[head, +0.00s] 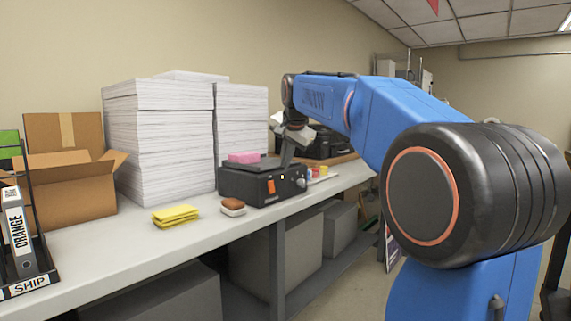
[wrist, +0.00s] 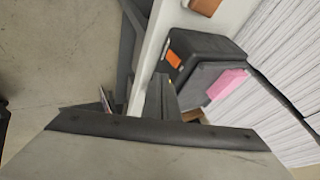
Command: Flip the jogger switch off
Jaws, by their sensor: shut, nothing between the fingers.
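The jogger (head: 240,188) is a dark box on the bench in the head view, with a pink block (head: 243,157) on top. Its orange switch (head: 271,187) is on the front face, with a round knob farther right. Whether the switch is on or off is too small to tell. My gripper (head: 286,165) is shut and empty, pointing down by the jogger's front right corner. In the wrist view the shut fingers (wrist: 160,92) are near the jogger (wrist: 200,48), apart from the orange switch (wrist: 173,59). Contact with the jogger cannot be told.
Tall paper stacks (head: 158,140) stand behind and left of the jogger. An open cardboard box (head: 70,185) stands farther left. Small colored items (head: 318,172) are at right.

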